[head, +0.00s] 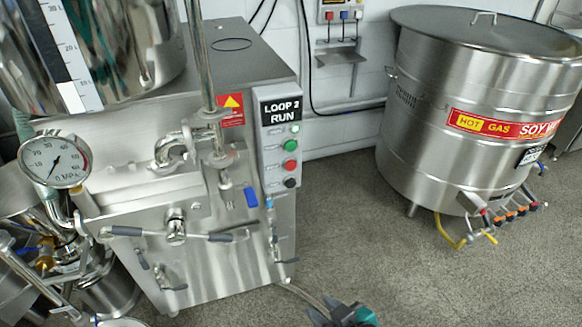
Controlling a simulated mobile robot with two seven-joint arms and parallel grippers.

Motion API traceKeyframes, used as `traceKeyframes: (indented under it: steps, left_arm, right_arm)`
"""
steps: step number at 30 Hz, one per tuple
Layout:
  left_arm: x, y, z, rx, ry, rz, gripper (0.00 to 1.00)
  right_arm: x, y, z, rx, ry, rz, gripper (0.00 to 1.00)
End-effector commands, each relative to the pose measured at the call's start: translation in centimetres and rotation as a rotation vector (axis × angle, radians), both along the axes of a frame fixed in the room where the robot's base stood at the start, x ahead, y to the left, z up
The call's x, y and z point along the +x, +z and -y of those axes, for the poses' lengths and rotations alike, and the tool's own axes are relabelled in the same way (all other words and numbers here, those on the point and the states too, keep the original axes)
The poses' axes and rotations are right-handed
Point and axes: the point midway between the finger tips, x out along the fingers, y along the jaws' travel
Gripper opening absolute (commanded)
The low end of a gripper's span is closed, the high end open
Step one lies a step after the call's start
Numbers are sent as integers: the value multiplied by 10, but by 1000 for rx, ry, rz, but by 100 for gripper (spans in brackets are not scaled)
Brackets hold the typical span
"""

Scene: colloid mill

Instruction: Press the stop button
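The control panel (279,140) is a grey strip on the front right edge of the steel mill cabinet, with a "LOOP 2 RUN" sign on top. My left gripper is out of view.
The mill cabinet (225,275) has pipes, blue-handled valves and a pressure gauge (55,160) at left. A large steel vat (425,150) with hot-gas labels stands at right. Grey floor (350,235) lies open between them. A hose runs near the cabinet's foot.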

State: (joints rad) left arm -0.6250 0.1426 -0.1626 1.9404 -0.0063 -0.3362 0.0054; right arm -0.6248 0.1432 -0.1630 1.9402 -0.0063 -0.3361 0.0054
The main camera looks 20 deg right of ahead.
Motion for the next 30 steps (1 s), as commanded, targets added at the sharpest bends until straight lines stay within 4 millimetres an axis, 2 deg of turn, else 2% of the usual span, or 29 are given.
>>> traceKeyframes:
  steps: [1,11,30]
  left_arm:
    - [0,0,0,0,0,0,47]
    - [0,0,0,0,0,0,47]
    - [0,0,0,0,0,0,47]
  right_arm:
    - [0,0,0,0,0,0,30]
    - [0,0,0,0,0,0,0]
    - [0,0,0,1,-1,1,0]
